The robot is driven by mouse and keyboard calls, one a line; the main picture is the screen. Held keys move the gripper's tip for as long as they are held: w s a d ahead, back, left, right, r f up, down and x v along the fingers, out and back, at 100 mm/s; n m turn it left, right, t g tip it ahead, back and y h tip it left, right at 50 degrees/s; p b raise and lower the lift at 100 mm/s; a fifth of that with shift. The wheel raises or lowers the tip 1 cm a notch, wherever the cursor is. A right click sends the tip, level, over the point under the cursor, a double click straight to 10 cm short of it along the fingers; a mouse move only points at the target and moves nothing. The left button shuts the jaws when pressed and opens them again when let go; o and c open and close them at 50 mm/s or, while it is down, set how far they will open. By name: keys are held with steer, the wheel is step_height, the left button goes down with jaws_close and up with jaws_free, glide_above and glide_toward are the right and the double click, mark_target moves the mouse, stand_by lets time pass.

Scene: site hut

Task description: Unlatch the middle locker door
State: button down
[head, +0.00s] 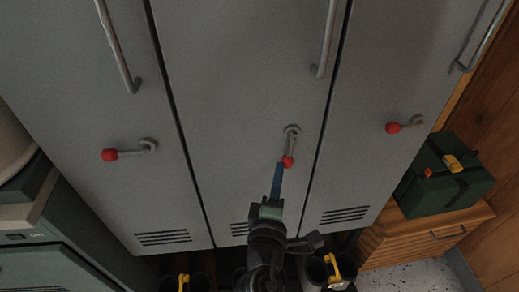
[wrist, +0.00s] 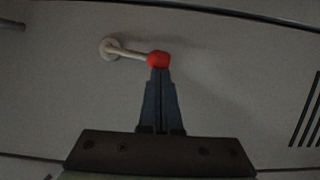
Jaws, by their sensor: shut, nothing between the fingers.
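The middle locker door (head: 235,80) is grey and sits flush between its neighbours. Its latch lever (head: 291,143) hangs almost straight down from a round pivot and ends in a red knob (head: 288,161). My gripper (head: 279,167) is shut and empty, its dark fingers just left of the red knob in the head view. In the wrist view, the tips of my gripper (wrist: 160,70) meet the red knob (wrist: 158,59) in the picture; whether they touch it I cannot tell. The lever (wrist: 130,52) runs left from the knob to its pivot.
The left locker (head: 80,95) and right locker (head: 400,75) have levers lying about sideways, with red knobs. A bar handle (head: 326,40) is above the middle latch. A green box (head: 445,180) sits on a wooden cabinet (head: 425,238) at right. Boots (head: 322,272) stand below the lockers.

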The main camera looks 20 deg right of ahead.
steer(key=shift+s+d+f+n+b, duration=0.2)
steer(key=shift+d+n+b, duration=0.25)
steer(key=shift+n, duration=0.15)
stand_by(0.3)
